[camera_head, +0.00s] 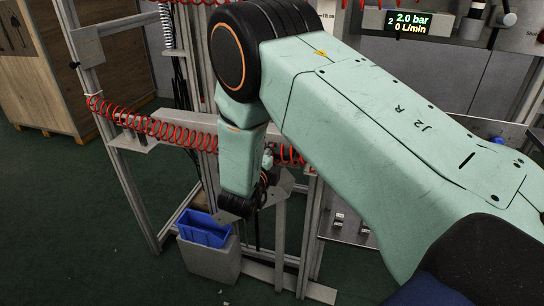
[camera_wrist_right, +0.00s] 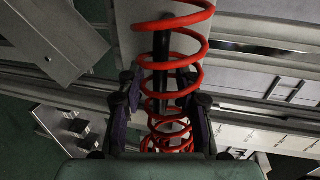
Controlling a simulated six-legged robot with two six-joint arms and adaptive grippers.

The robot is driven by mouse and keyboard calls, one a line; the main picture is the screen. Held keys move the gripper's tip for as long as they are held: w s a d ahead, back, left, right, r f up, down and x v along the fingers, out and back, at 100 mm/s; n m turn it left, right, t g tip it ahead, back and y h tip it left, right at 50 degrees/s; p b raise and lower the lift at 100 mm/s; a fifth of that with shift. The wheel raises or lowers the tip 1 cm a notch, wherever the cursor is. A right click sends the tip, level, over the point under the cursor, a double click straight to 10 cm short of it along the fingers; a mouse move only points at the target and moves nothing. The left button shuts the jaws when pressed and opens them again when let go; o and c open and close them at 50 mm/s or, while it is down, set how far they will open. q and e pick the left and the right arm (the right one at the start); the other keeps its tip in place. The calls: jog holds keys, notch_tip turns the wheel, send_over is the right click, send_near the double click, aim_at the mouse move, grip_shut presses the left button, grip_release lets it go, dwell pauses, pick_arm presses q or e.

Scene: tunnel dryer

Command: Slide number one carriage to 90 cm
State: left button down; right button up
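My right gripper (camera_head: 262,188) hangs low beside the metal frame, partly hidden by its own forearm. In the wrist view its two dark fingers (camera_wrist_right: 158,80) stand apart, with a red coiled hose (camera_wrist_right: 183,22) running between or just beyond them. A dark upright rod (camera_wrist_right: 160,62) shows inside the coils; whether the fingers touch it I cannot tell. The hose also runs along a pale rail (camera_head: 185,118) in the head view. I cannot make out a carriage marked number one; my right arm covers much of the rail. My left gripper is not in view.
A blue bin (camera_head: 202,230) sits in a grey holder below the rail. Upright frame posts (camera_head: 133,195) stand left of my gripper. A wooden crate (camera_head: 35,85) is at the far left. A display (camera_head: 408,24) reads 2.0 bar, 0 L/min. Green floor is clear at lower left.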

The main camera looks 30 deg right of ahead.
grip_shut()
dwell(0.7)
